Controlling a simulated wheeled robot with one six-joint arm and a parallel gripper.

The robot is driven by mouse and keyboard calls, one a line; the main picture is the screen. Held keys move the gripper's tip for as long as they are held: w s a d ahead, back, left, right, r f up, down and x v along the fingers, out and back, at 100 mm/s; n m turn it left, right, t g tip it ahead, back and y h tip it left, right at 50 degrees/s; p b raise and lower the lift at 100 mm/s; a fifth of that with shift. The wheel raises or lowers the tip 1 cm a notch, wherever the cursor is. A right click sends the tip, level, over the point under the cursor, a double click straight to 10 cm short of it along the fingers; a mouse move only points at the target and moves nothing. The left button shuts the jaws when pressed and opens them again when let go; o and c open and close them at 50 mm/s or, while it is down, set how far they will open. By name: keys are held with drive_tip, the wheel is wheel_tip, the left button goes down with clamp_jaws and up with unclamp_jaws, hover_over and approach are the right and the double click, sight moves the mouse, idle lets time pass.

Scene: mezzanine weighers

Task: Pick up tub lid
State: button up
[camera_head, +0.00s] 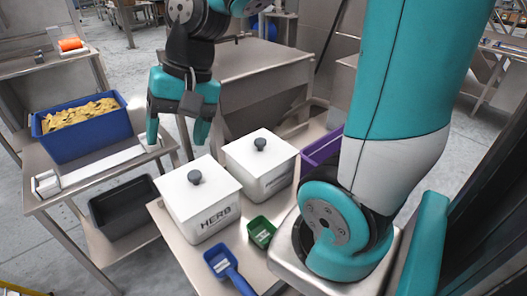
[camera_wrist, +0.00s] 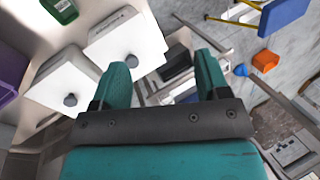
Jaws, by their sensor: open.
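Two white square tubs stand side by side, each closed by a white lid with a dark round knob. The nearer lid (camera_head: 214,186) covers the tub marked HERB (camera_head: 214,220); the other lid (camera_head: 248,158) covers the tub behind it to the right (camera_head: 270,183). My gripper (camera_head: 178,132) points down, open and empty, above and behind the HERB tub, apart from both knobs.
A blue scoop (camera_head: 228,268) and green scoop (camera_head: 261,232) lie in front of the tubs. A purple bin (camera_head: 322,148) is to the right. On the left table, a blue bin (camera_head: 90,144) holds yellow pieces; a black bin (camera_head: 125,205) sits below. A steel hopper (camera_head: 250,75) stands behind.

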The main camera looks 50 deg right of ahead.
drive_tip(key=w+d+f+m+t, duration=0.15)
drive_tip(key=w+d+m, duration=0.25)
drive_tip(key=d+m, duration=0.75)
drive_tip(key=m+t+h+b, duration=0.1)
drive_tip(key=m+h+b, duration=0.1)
drive_tip(key=m, duration=1.1)
approach(261, 141)
drive_tip(key=x, duration=0.4)
drive_tip(key=shift+f, duration=0.45)
drive_tip(key=shift+w+p+x, duration=0.1)
drive_tip(key=shift+p+x, duration=0.25)
drive_tip(key=shift+x, duration=1.05)
drive_tip(key=shift+w+p+x, duration=0.15)
drive_tip(key=shift+p+x, duration=0.15)
drive_tip(key=shift+x, duration=1.05)
drive_tip(key=c, duration=1)
